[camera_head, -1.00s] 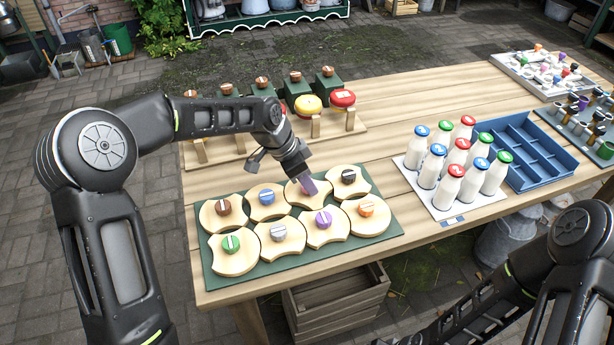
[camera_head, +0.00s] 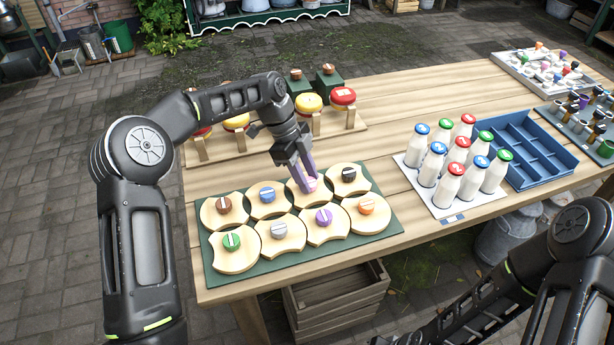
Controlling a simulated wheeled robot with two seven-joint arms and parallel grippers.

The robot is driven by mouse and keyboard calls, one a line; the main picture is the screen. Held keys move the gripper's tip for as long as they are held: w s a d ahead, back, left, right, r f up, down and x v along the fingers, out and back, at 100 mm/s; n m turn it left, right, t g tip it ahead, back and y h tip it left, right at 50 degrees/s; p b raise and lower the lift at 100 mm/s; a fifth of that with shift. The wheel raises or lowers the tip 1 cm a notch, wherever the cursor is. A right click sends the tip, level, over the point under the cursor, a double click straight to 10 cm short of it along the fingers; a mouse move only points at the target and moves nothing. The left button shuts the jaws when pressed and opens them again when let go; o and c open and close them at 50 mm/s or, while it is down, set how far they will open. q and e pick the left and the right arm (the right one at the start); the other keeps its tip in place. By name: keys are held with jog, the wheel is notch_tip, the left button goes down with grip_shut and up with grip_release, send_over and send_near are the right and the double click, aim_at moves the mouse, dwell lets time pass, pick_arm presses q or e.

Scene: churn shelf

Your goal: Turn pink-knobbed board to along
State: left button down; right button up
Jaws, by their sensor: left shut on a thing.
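The pink-knobbed board (camera_head: 296,199) is a pale wooden piece in the back row of the green base (camera_head: 213,270), between the blue-knobbed board (camera_head: 272,210) and the black-knobbed board (camera_head: 357,187). My left gripper (camera_head: 308,186) points down over it and is shut on its pink knob (camera_head: 312,184). The fingers partly hide the knob, so its direction is hard to tell. My right arm (camera_head: 500,290) comes in at the lower right; its gripper is not in view.
Other boards with brown, green, grey, purple and orange knobs surround it. A wooden rack (camera_head: 225,150) with red and yellow round pieces stands behind. White bottles (camera_head: 459,157) and a blue crate (camera_head: 535,160) stand to the right.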

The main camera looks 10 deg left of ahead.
pick_arm(q)
jog(key=shift+m, duration=0.3)
jog(key=c, duration=1)
grip_release()
jog(key=shift+a+r, duration=0.1)
